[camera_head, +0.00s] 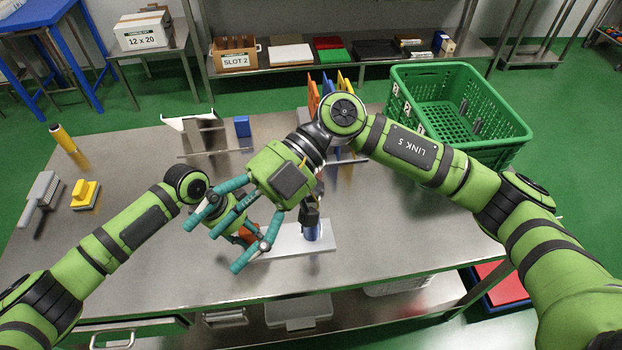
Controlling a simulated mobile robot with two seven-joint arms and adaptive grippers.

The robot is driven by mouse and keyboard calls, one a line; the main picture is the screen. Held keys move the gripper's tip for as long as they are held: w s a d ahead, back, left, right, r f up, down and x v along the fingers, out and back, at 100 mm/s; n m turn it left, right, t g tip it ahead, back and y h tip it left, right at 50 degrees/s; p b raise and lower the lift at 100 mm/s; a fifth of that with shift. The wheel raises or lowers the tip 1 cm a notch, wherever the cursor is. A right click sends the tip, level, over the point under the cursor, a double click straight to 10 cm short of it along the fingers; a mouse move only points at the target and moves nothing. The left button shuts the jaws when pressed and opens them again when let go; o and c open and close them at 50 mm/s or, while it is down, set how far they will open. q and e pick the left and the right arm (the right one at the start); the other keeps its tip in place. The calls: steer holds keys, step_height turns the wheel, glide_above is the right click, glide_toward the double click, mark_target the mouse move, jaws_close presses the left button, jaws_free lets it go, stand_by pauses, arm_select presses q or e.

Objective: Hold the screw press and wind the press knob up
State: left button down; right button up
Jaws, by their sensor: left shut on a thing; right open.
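The screw press stands near the front middle of the bench, with a dark upper part (309,208), a blue lower part (312,232) and a white base plate (318,243). My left gripper (250,236), with an orange part showing, is shut on the press from its left side. Its fingers are mostly hidden behind my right gripper. My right gripper (216,240) has teal fingers, spread open and empty, left of the press and above my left wrist. I cannot make out the press knob; my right arm and hand cover much of that area.
A yellow-handled block (86,194), a grey scoop-like tool (40,195) and a yellow cylinder (62,138) sit at the left. A white tray stand (192,120) and blue block (242,126) are behind. A green crate (460,95) stands back right. The bench's right side (410,240) is clear.

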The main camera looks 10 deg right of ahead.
steer(key=w+d+m+t+h, duration=0.6)
steer(key=w+d+t+h, duration=0.2)
steer(key=w+d+h, duration=0.7)
steer(key=f+y, duration=0.1)
steer(key=f, duration=0.3)
steer(key=w+f+y, duration=0.1)
steer(key=f, duration=0.3)
steer(key=a+f+y, duration=0.1)
steer(key=f, duration=0.3)
steer(key=shift+w+f, duration=0.25)
steer(key=shift+w, duration=0.1)
steer(key=shift+c, duration=0.4)
steer(key=c, duration=1.1)
